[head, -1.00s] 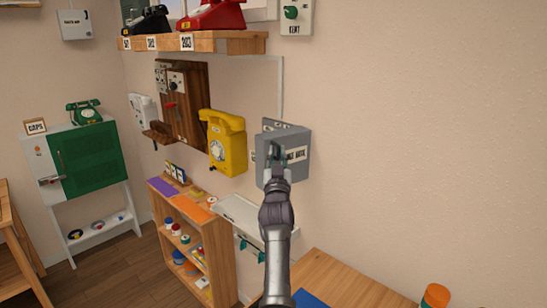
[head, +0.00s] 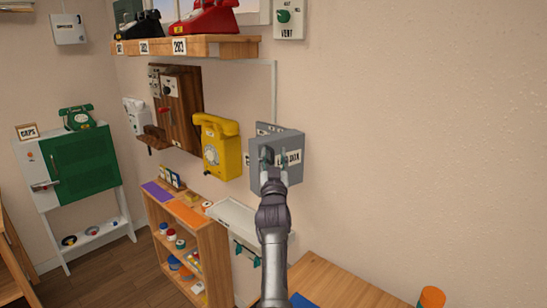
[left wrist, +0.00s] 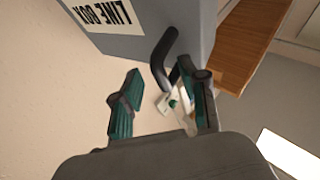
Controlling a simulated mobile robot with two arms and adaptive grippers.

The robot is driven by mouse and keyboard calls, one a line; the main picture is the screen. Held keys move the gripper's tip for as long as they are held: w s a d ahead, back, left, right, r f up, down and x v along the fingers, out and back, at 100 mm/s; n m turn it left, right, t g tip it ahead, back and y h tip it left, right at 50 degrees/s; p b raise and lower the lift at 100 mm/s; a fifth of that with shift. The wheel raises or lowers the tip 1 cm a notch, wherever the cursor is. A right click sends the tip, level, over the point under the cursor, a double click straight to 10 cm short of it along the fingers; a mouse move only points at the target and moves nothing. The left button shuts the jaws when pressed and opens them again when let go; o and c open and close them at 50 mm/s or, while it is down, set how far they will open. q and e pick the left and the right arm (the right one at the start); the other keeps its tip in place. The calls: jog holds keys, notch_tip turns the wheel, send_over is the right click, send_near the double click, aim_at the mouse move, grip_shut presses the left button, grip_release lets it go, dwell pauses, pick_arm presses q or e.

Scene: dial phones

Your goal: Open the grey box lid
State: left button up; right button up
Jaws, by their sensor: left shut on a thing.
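The grey box (head: 291,144) is fixed to the wall right of the yellow phone, with a white label on its front. In the left wrist view its grey face (left wrist: 185,14) fills the top, with an upside-down "LINE BOX" label and a dark bent handle (left wrist: 160,55). My left gripper (head: 273,158) is at the box front and covers part of the label. How far the lid stands from the box is unclear. My right gripper is out of view.
A yellow phone (head: 220,148) hangs just left of the box. A wooden shelf (head: 219,46) with phones is above. A small bookcase (head: 211,245) and a wooden table (head: 335,282) with an orange-lidded jar (head: 431,297) stand below. The wall to the right is bare.

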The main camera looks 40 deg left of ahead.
pick_arm(q)
notch_tip(320, 180, up, 10)
jog(key=shift+r, duration=0.1)
dwell(0.4)
dwell(0.4)
